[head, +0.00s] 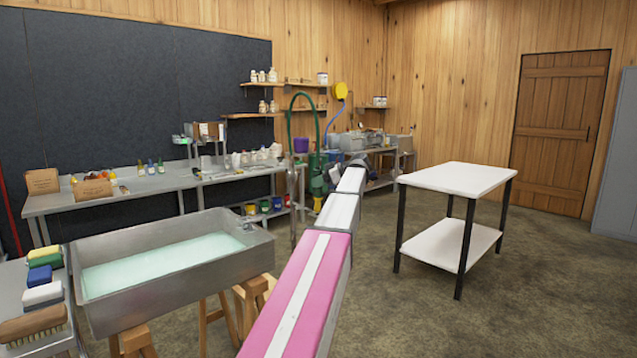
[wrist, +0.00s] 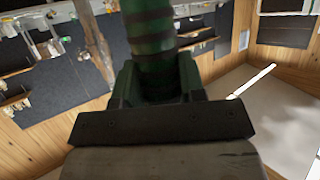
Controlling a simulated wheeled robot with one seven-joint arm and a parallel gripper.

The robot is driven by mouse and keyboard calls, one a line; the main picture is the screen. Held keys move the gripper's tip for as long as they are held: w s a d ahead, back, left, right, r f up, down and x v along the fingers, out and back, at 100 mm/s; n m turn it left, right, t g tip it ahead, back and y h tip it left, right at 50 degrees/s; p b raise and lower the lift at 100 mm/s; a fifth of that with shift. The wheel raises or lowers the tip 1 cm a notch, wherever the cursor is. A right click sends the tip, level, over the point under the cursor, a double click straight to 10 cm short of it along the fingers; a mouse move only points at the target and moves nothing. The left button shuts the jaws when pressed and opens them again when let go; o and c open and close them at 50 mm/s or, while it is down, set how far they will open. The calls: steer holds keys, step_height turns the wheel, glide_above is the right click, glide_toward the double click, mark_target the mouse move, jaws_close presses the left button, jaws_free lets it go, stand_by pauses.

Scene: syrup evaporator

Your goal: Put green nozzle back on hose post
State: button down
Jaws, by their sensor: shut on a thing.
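The green nozzle (head: 317,172) is at the far end of my outstretched arm in the head view, with the green hose arching up and over to its left. In the wrist view the dark-banded green nozzle (wrist: 155,45) sits between the fingers of my gripper (wrist: 157,88), which is shut on it. My gripper also shows small in the head view (head: 320,186). An upright post (head: 292,205), seemingly the hose post, stands just left of the nozzle and apart from it. The nozzle's tip and any holder on the post cannot be made out.
A steel basin of pale green liquid (head: 82,287) stands on wooden legs at front left. A long steel bench (head: 150,186) with bottles and boxes runs along the dark wall. A white two-tier table (head: 455,177) stands to the right. The floor between is open.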

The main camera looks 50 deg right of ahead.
mark_target(318, 193)
steer(key=shift+f, duration=2.35)
stand_by(1.5)
steer(key=c, duration=0.6)
jaws_free()
steer(key=shift+v, duration=5.4)
steer(key=shift+a, duration=0.1)
